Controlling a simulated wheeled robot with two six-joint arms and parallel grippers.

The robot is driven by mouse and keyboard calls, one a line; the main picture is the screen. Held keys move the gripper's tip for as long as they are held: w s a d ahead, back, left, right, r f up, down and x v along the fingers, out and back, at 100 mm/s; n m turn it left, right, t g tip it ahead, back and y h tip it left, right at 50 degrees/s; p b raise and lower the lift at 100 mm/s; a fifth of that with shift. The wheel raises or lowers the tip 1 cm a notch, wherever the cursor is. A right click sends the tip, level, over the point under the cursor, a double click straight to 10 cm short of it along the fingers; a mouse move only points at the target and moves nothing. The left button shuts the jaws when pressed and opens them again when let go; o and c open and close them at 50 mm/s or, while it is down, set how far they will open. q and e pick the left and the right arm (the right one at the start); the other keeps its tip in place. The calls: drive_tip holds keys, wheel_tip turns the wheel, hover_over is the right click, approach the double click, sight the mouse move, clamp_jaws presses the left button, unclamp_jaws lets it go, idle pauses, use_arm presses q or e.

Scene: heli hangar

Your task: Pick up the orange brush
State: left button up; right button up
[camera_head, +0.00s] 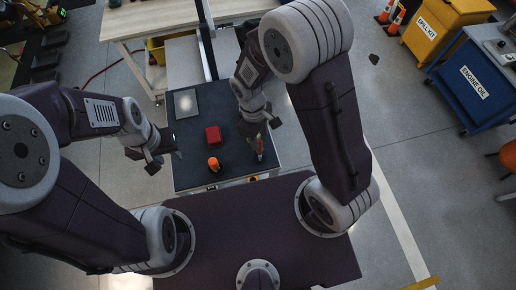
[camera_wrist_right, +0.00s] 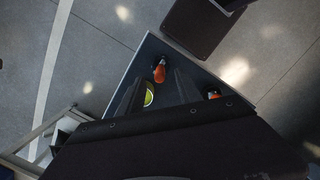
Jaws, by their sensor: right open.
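An orange-handled tool (camera_wrist_right: 159,70) lies on the dark tabletop under my right gripper (camera_wrist_right: 158,88). In the head view it is a small orange-red and green shape (camera_head: 260,150), partly hidden by the gripper. A second orange thing with a dark base (camera_head: 214,163) stands to its left, near the front edge; it also shows in the right wrist view (camera_wrist_right: 213,94). I cannot tell for sure which is the brush. My right gripper (camera_head: 258,128) is open, with a yellow-green thing (camera_wrist_right: 148,97) between its fingers in view. My left gripper (camera_head: 160,158) appears open and empty at the table's left edge.
The small dark table (camera_head: 190,132) also holds a red box (camera_head: 213,135) and a flat grey case (camera_head: 186,103). A workbench (camera_head: 150,18) stands behind it. A yellow spill-kit bin (camera_head: 435,30) and a blue engine-oil cart (camera_head: 470,85) stand at right.

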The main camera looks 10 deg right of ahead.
sight(261, 146)
drive_tip(key=shift+d+f, duration=0.2)
drive_tip(key=shift+f, duration=0.4)
drive_tip(key=f, duration=0.4)
drive_tip(key=shift+s+f, duration=0.2)
drive_tip(key=shift+f, duration=0.15)
drive_tip(key=shift+d+f, duration=0.1)
drive_tip(key=shift+f, duration=0.1)
clamp_jaws()
